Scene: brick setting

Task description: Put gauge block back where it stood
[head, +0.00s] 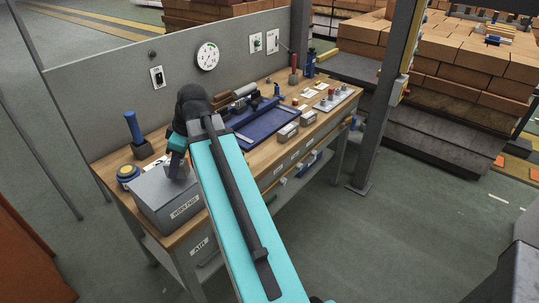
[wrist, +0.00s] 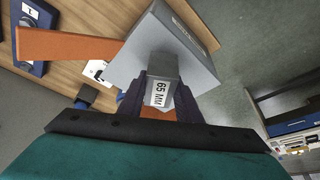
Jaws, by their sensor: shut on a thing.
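A grey gauge block (wrist: 163,68) with a white "65 MM" label is between the dark fingers of my gripper (wrist: 160,100) in the wrist view. The fingers are shut on it. In the head view, my gripper (head: 176,166) is at the left end of the workbench, over the grey box (head: 158,205) with a white label on its front. The box also shows behind the block in the wrist view (wrist: 190,60). I cannot tell whether the block touches the box top. My arm hides part of the bench, and the block is not clear in the head view.
A blue-handled tool (head: 134,128) and a round blue and yellow item (head: 128,174) stand beside the box. A grey panel (head: 110,95) backs the workbench (head: 262,163).

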